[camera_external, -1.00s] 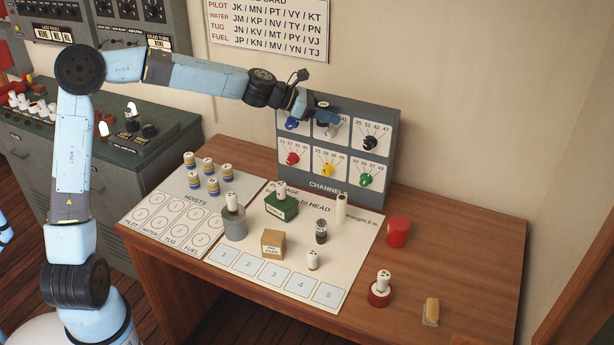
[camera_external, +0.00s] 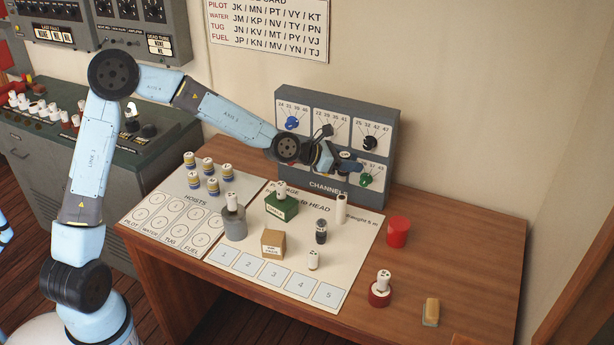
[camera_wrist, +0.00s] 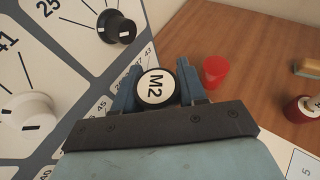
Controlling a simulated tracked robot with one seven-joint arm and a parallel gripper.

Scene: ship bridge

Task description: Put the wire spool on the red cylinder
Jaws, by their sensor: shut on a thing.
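My gripper (camera_external: 346,163) is in front of the lower part of the channels panel, above the table. It is shut on a round dark-rimmed piece with a white top marked M2 (camera_wrist: 156,87), seemingly the wire spool. The fingers stand on both sides of it, and its sides are mostly hidden. The red cylinder (camera_external: 397,232) stands upright on the wooden table, right of the white chart. In the wrist view the red cylinder (camera_wrist: 215,72) is just right of the held piece, apart from it.
The grey channels panel (camera_external: 283,150) with coloured knobs stands behind the gripper. A white roll (camera_external: 341,208), dark canister (camera_external: 321,231), green block (camera_external: 281,207) and cardboard box (camera_external: 273,244) stand on the chart. A red-based stamp (camera_external: 380,294) and a brush (camera_external: 431,312) are at front right.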

